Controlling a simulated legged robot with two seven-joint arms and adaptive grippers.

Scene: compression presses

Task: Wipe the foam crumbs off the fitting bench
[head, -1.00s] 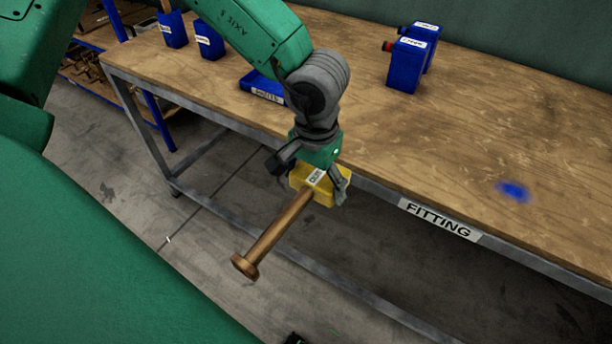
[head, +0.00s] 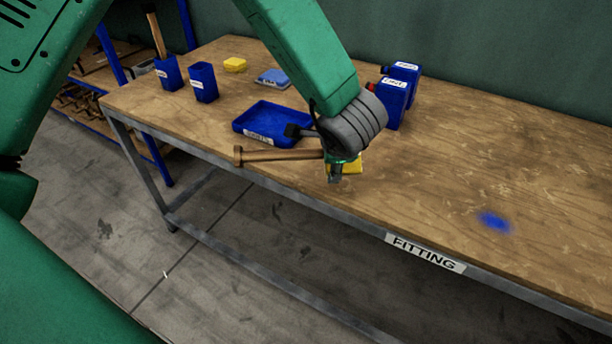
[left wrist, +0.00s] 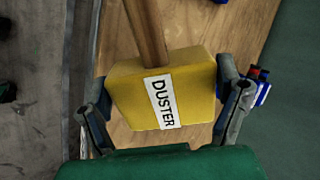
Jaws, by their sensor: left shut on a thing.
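My left gripper (head: 338,172) is shut on a yellow block labelled DUSTER (left wrist: 160,85), its two fingers on opposite sides of it. The duster's wooden handle (head: 280,155) points left in the head view, over the near edge of the fitting bench (head: 425,190). My wrist hides most of the yellow block in the head view. I cannot tell whether the block touches the bench top. Pale flecks mark the bench top, but I cannot tell crumbs from scratches. A blurred blue patch (head: 495,222) lies on the right part. My right gripper is not in view.
A blue tray (head: 268,116) stands just left of my wrist. Behind are a blue sponge-like block (head: 273,78) and a yellow block (head: 235,65). Blue cups (head: 203,83) stand at left, blue bottles (head: 402,95) at the back. The bench's right side is largely clear.

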